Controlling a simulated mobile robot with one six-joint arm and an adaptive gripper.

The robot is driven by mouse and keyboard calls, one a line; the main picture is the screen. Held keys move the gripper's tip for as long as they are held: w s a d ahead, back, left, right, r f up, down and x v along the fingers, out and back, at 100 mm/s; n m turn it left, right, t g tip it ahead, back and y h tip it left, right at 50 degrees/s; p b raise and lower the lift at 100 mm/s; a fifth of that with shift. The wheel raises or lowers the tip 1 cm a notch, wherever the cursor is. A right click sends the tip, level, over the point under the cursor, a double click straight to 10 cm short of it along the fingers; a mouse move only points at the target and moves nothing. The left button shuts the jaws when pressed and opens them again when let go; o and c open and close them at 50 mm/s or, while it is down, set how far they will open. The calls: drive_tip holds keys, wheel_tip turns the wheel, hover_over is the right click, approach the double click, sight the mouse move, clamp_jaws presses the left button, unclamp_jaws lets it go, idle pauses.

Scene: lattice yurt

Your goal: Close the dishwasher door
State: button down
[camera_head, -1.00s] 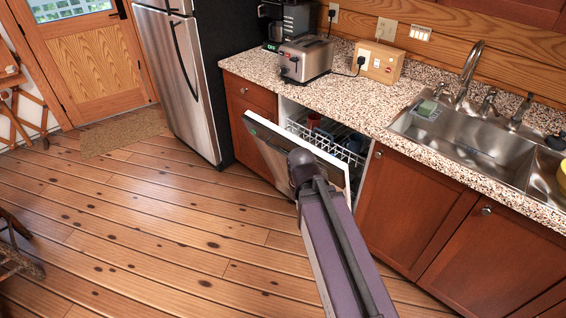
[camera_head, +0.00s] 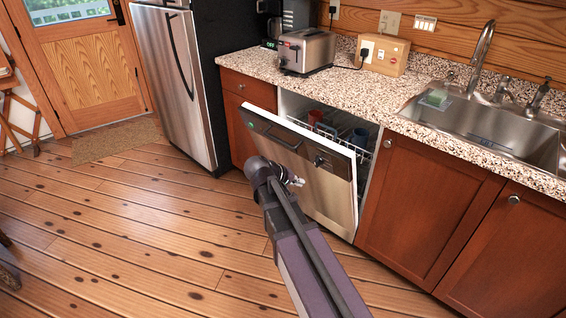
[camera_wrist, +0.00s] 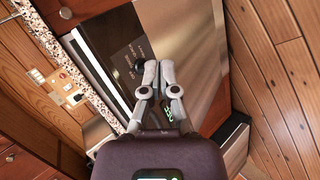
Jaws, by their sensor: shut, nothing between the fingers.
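The dishwasher door (camera_head: 312,178) is partly open, tilted out from the cabinet front, its top edge leaning toward me. Its steel front and dark control strip face out. Behind it, the dishwasher's inside (camera_head: 338,133) shows a white rack with cups. My gripper (camera_head: 299,181) is at the outer side of the door, near its middle. In the wrist view, my gripper (camera_wrist: 158,64) is shut with nothing in it, and its fingertips are in front of the control strip of the door (camera_wrist: 180,40). Whether they touch the door I cannot tell.
Counter (camera_head: 350,88) with a toaster (camera_head: 306,50) runs above the dishwasher. A sink (camera_head: 490,125) is at the right, over wooden cabinets (camera_head: 425,195). A steel fridge (camera_head: 180,85) stands at the left. The wooden floor (camera_head: 130,235) in front is clear.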

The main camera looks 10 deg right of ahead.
sight(287, 146)
drive_tip(key=w+a+f+n+t+h+b, duration=0.2)
drive_tip(key=w+a+t+h+b, duration=0.1)
drive_tip(key=w+a+b, duration=0.3)
drive_tip(key=w+a+f+n+t+h+b, duration=0.1)
drive_tip(key=w+a+t+b, duration=0.4)
drive_tip(key=b, duration=0.6)
drive_tip(key=shift+w+a+f+n+h, duration=0.4)
drive_tip(key=shift+w+a+n+h, duration=0.3)
drive_tip(key=shift+w+h, duration=0.4)
drive_tip(key=shift+d, duration=0.15)
drive_tip(key=p+x, duration=0.2)
drive_tip(key=x, duration=1.1)
drive_tip(key=shift+w+d+r, duration=0.15)
drive_tip(key=shift+w+d, duration=0.05)
drive_tip(key=shift+d, duration=0.15)
drive_tip(key=shift+r, duration=0.1)
